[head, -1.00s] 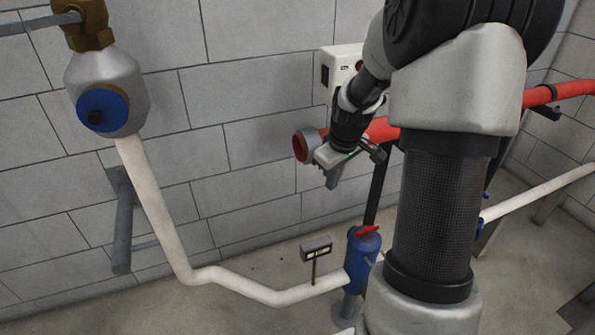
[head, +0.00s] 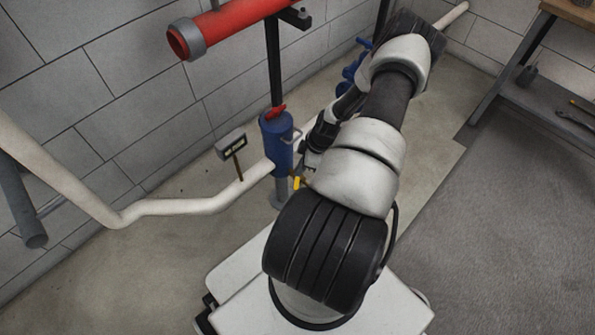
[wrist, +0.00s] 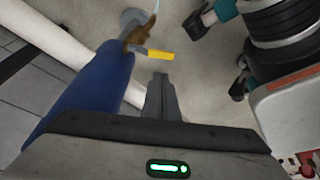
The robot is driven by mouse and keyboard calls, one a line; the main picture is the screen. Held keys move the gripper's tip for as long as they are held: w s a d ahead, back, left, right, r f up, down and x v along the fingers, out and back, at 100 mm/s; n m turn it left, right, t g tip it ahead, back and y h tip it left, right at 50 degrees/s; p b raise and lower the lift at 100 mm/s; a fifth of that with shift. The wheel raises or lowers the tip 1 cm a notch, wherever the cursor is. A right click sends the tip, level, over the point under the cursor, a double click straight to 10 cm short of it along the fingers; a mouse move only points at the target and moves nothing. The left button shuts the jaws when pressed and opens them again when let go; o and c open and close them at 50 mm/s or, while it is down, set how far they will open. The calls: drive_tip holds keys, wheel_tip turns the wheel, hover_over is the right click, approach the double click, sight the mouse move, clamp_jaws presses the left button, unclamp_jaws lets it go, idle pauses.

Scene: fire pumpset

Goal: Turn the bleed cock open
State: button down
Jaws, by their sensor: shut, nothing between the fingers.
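The bleed cock shows in the wrist view as a small brass body (wrist: 138,36) with a yellow lever (wrist: 158,54), close to the lower end of the blue vessel (wrist: 85,88). In the head view my arm partly hides the gripper.
A red pipe (head: 235,17) crosses above. A workbench shelf (head: 535,93) stands at right; the grey floor (head: 490,210) there is clear.

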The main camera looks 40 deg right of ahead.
sight(297, 179)
drive_tip(key=b+x, duration=0.1)
drive_tip(key=x, duration=0.7)
drive_tip(key=shift+f+b, duration=0.15)
drive_tip(key=shift+b, duration=0.2)
